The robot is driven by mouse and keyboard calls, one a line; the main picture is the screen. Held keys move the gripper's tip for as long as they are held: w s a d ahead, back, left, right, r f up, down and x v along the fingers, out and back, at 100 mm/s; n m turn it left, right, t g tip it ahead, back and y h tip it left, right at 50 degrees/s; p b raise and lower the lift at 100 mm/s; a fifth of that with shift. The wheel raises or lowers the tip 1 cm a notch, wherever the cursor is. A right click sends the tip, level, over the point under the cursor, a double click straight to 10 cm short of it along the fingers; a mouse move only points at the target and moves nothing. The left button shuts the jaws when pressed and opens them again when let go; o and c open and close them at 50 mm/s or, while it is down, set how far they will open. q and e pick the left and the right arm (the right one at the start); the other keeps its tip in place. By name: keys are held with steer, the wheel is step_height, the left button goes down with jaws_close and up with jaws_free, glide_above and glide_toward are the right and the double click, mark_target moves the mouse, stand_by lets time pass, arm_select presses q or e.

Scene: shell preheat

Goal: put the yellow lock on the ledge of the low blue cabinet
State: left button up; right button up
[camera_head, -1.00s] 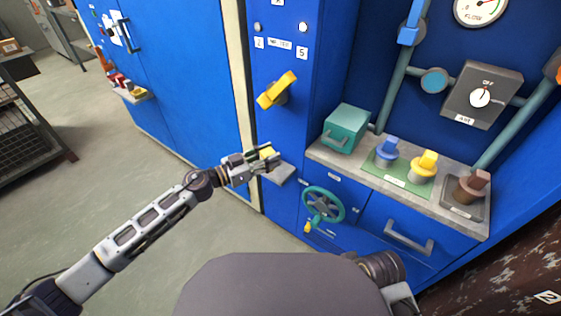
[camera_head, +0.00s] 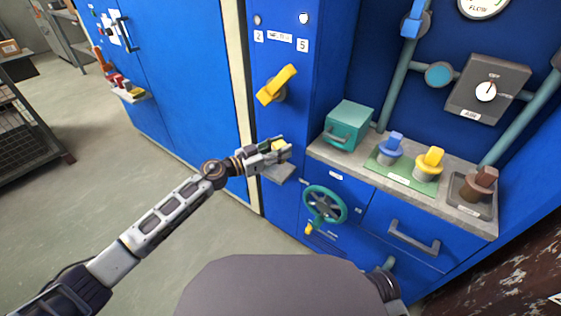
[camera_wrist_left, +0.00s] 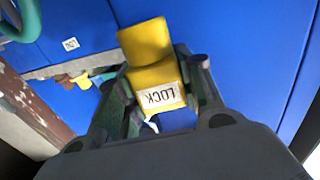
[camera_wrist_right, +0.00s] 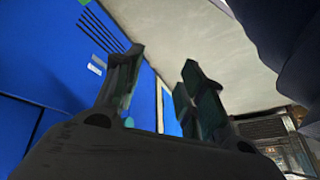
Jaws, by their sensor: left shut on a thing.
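My left gripper (camera_head: 283,151) is shut on the yellow lock (camera_wrist_left: 152,72), whose white label reads LOCK in the left wrist view. The lock (camera_head: 278,145) is mostly hidden by the fingers in the head view. The gripper is in front of the tall blue column, above a small grey ledge (camera_head: 280,174); I cannot tell the height of the gap. The low blue cabinet (camera_head: 375,215) with drawers is to the right. My right gripper (camera_wrist_right: 160,85) is open and empty in the right wrist view; its fingers do not show in the head view.
A yellow handle (camera_head: 277,86) juts from the column above the gripper. A teal box (camera_head: 348,125), blue, yellow and brown knobs stand on the grey counter (camera_head: 325,153). A teal handwheel (camera_head: 325,205) sits below. Another ledge (camera_head: 147,96) at left holds red and yellow things.

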arm_select(q)
steer(key=shift+f+b, duration=0.3)
steer(key=shift+f, duration=0.3)
arm_select(e)
steer(key=shift+x, duration=0.95)
steer(key=shift+s, duration=0.15)
arm_select(q)
steer(key=shift+f+b, duration=0.3)
steer(key=shift+f, duration=0.1)
step_height(320, 180, down, 2)
steer(key=shift+f+b, duration=0.15)
steer(key=shift+b, duration=0.8)
steer(key=shift+w+d+f+b, duration=0.15)
steer(key=shift+w+f+b, duration=0.1)
steer(key=shift+b, duration=0.15)
arm_select(e)
step_height(320, 180, down, 7)
steer(key=a+t+y, duration=0.1)
steer(key=shift+r+m+t, duration=0.25)
steer(key=shift+m+t, duration=0.05)
steer(key=shift+m, duration=0.1)
arm_select(q)
steer(key=shift+f, duration=0.1)
arm_select(e)
steer(key=shift+a, duration=0.1)
arm_select(q)
steer(key=o, duration=1.1)
steer(key=shift+c, duration=0.2)
